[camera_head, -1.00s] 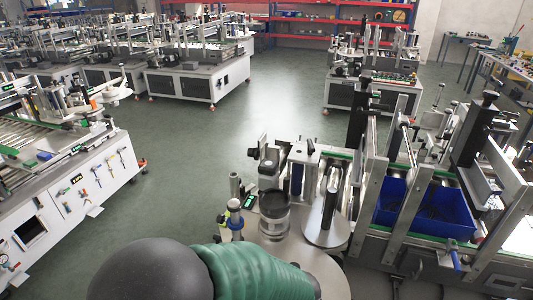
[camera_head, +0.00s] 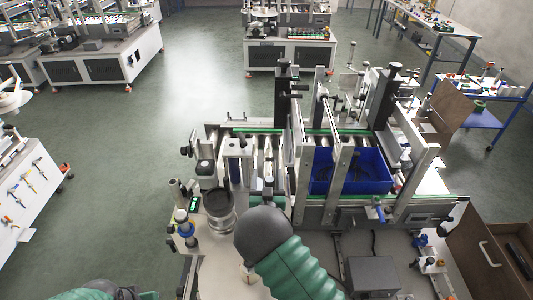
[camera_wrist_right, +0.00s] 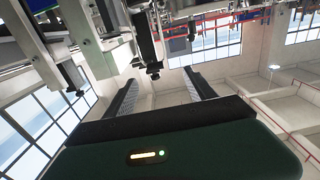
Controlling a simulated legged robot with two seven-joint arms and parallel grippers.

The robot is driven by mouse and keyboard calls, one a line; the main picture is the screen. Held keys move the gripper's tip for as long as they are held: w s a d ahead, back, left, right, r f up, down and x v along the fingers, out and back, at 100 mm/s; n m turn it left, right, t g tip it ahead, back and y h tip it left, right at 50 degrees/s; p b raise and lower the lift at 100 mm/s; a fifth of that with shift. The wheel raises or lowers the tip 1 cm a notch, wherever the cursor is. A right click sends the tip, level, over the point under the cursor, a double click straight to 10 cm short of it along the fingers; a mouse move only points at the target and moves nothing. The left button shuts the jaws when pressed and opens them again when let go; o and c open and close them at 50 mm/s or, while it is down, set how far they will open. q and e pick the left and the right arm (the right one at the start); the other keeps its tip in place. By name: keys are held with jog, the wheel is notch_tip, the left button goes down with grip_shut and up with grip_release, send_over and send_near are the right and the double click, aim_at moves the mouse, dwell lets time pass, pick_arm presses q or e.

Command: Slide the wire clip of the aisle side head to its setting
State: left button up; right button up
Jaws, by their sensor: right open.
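The labeller (camera_head: 330,208) stands in front of me, with a head of metal rollers, posts and a dark cylinder (camera_head: 220,212) on its near left side. I cannot make out the wire clip in either view. My right arm, with its green sleeve, reaches up to this head in the head view, and its dark rounded joint covers part of the machine. In the right wrist view my right gripper (camera_wrist_right: 160,82) is open, its two fingers apart and nothing held. A dark rod (camera_wrist_right: 152,68) of the machine shows between and beyond the fingertips. My left gripper is out of sight.
A blue bin (camera_head: 350,172) sits in the labeller between upright metal posts.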

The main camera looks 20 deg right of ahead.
aim_at(270, 159)
jog(key=b+x, duration=0.1)
jog(key=x, duration=0.2)
jog(key=b+x, duration=0.1)
jog(key=x, duration=0.3)
jog(key=d+x, duration=0.1)
jog(key=x, duration=0.3)
jog(key=shift+d+f+b, duration=0.2)
jog(key=shift+f+b, duration=0.15)
jog(key=shift+b, duration=0.05)
jog(key=shift+w+a+r, duration=0.1)
jog(key=shift+w, duration=0.1)
jog(key=shift+a+r, duration=0.1)
jog(key=shift+a, duration=0.2)
jog(key=shift+c, duration=0.5)
jog(key=shift+d, duration=0.3)
jog(key=c, duration=0.9)
grip_shut()
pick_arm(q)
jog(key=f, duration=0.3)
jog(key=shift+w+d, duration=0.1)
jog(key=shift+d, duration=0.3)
pick_arm(e)
jog(key=shift+a, duration=0.1)
